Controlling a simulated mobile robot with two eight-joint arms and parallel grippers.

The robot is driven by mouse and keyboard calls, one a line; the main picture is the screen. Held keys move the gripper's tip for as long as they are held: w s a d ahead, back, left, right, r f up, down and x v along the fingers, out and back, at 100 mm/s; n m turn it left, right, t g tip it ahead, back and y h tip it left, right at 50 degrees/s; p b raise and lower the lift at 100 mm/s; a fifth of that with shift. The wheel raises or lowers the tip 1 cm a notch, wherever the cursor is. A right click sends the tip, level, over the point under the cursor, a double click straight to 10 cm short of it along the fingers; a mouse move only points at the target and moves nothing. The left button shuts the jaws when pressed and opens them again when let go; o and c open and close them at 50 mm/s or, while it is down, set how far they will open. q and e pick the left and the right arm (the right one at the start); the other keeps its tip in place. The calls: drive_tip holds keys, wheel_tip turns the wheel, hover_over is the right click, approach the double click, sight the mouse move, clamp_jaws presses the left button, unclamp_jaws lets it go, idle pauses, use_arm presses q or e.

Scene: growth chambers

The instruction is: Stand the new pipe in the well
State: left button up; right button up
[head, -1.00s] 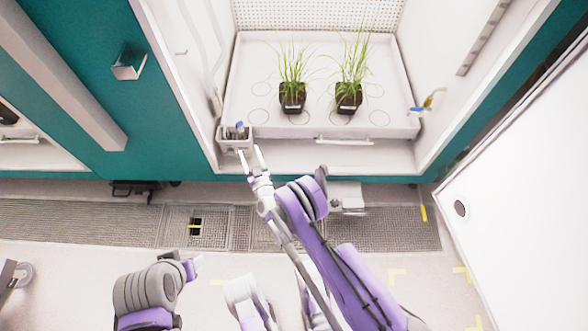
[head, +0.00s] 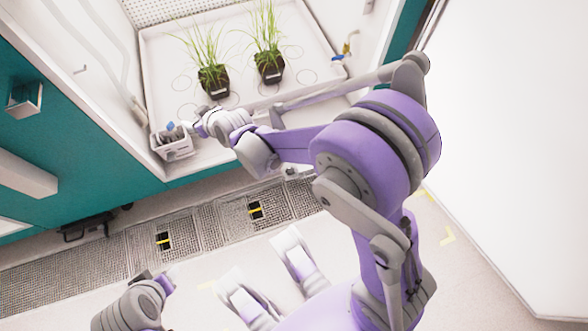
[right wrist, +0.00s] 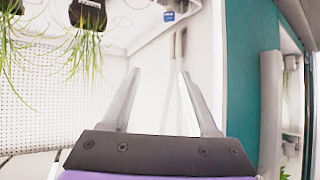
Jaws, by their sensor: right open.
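No pipe can be made out for certain. A small white caddy (head: 178,153) at the chamber's front left corner holds grey and blue items (head: 171,127), too small to tell apart. My right gripper (head: 199,128) is just right of the caddy, its fingers small and partly hidden. The right wrist view shows it open and empty (right wrist: 160,75); slim grey rods or hoses (right wrist: 178,62) run behind the fingers.
Two potted grass plants (head: 214,84) (head: 270,68) stand on the white chamber tray (head: 185,108). A valve with a blue handle (head: 340,57) is at the tray's right. A large white panel (head: 510,130) stands right of my arm. The pale floor before the grating is mostly clear.

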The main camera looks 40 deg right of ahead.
drive_tip(key=s+d+m+g+h, duration=0.1)
drive_tip(key=s+d+g, duration=0.2)
drive_tip(key=s, duration=1.3)
drive_tip(key=s+d+r+m+g+h, duration=0.1)
drive_tip(key=s+d+g, duration=0.2)
drive_tip(key=s, duration=1.3)
drive_tip(key=d, duration=0.3)
drive_tip(key=shift+s+r+h, duration=0.3)
drive_tip(key=shift+s, duration=0.1)
drive_tip(key=shift+d, duration=0.1)
